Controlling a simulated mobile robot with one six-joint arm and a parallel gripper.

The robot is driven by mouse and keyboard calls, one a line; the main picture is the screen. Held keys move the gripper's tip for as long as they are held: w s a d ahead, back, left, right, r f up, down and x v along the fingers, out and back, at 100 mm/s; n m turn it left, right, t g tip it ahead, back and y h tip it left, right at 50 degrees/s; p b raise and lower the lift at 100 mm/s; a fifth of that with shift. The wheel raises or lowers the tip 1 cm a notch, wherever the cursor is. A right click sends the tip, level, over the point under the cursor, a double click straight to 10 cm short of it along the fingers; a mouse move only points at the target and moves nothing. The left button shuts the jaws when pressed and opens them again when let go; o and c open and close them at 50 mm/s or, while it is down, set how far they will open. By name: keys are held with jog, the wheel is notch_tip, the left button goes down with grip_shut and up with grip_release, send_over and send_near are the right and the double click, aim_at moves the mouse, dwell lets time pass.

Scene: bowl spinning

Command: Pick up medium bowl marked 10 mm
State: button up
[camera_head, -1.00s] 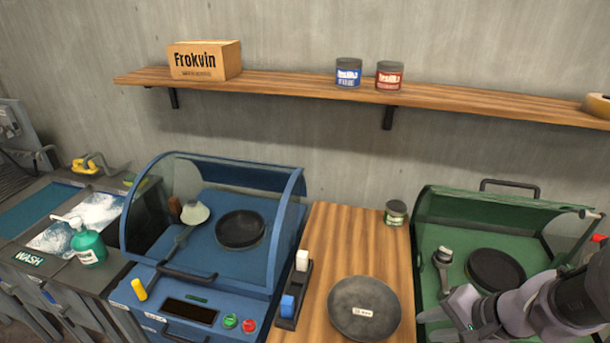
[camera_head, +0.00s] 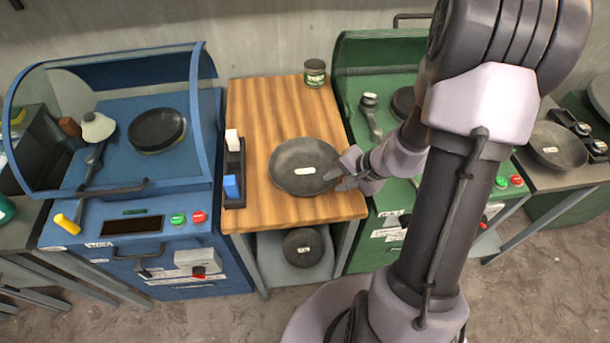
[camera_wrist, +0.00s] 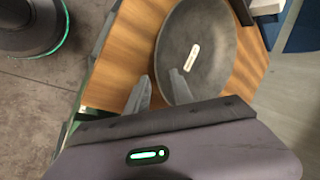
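A dark grey bowl (camera_head: 292,168) with a small white label stands on the wooden table top (camera_head: 255,120); its print is too small to read. It fills the upper middle of the wrist view (camera_wrist: 210,75). My gripper (camera_head: 341,177) is at the bowl's right rim in the head view. In the wrist view my gripper (camera_wrist: 160,88) has its fingers apart, one over the bowl and one outside its rim. I cannot tell whether either finger touches it. Another dark labelled bowl (camera_head: 303,260) sits on the shelf below, and a larger-looking bowl (camera_head: 557,156) stands at far right.
A blue machine (camera_head: 120,200) with a clear hood is left of the table, and a green machine (camera_head: 375,60) is right. A holder with white and blue blocks (camera_head: 234,170) stands at the table's left edge. A small can (camera_head: 315,75) stands at the back.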

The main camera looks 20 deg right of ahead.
jog(key=shift+w+a+f, duration=0.1)
jog(key=shift+w+f, duration=0.05)
jog(key=shift+f, duration=0.1)
jog(key=shift+r, duration=0.1)
jog(key=shift+c, duration=0.2)
grip_shut()
dwell(1.0)
